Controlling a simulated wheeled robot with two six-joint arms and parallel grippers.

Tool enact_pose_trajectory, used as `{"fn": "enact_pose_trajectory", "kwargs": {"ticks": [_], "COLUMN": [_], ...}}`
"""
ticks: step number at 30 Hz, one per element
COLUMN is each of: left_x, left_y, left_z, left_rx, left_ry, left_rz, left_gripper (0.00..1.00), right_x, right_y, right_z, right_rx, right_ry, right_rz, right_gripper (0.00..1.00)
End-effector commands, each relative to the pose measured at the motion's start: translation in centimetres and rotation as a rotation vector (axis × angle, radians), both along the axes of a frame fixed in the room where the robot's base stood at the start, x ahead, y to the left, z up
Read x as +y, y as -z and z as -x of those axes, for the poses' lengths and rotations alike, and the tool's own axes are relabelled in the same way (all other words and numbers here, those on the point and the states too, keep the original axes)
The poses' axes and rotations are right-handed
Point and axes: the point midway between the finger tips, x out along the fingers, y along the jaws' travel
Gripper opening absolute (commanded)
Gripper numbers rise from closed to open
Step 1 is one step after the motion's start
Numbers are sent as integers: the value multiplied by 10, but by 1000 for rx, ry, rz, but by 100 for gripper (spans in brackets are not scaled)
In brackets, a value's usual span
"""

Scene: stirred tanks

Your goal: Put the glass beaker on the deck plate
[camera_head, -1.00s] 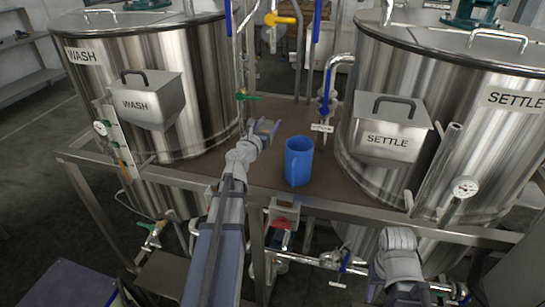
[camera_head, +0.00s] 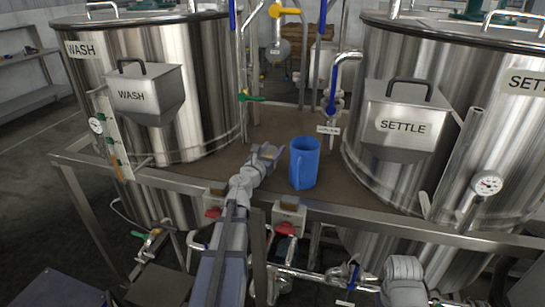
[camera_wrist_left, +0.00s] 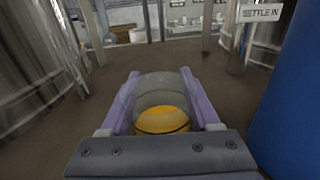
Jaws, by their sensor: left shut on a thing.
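My left gripper (camera_head: 265,155) is above the brown deck plate (camera_head: 275,122), close to its front edge and just left of a blue jug. In the left wrist view, its purple fingers (camera_wrist_left: 164,108) are shut on the clear glass beaker (camera_wrist_left: 160,84), which has something yellow in its lower part. The beaker can barely be made out in the head view. I cannot tell whether its base touches the deck plate, which also shows in the wrist view (camera_wrist_left: 200,62). My right arm shows at the bottom right of the head view, but its gripper does not.
The blue jug (camera_head: 304,163) stands close to the right of the left gripper. The WASH tank (camera_head: 205,90) is on the left and the SETTLE tank (camera_head: 350,130) on the right. A steel rail (camera_head: 330,212) runs along the front. Bare deck lies behind the gripper.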

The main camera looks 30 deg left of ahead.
Motion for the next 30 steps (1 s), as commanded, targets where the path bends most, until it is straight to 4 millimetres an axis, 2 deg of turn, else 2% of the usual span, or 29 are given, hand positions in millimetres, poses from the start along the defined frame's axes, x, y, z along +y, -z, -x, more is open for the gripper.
{"fn": "enact_pose_trajectory", "kwargs": {"ticks": [11, 12, 20, 30], "left_x": [0, 0, 0, 0], "left_y": [5, 5, 4, 1], "left_z": [0, 0, 0, 0], "left_rx": [0, 0, 0, 0], "left_ry": [0, 0, 0, 0], "left_rz": [0, 0, 0, 0], "left_gripper": [2, 64, 92, 92], "right_x": [0, 0, 0, 0], "right_y": [5, 5, 4, 1], "right_z": [0, 0, 0, 0], "right_rx": [0, 0, 0, 0], "right_ry": [0, 0, 0, 0], "right_rz": [0, 0, 0, 0], "right_gripper": [49, 49, 49, 49]}}
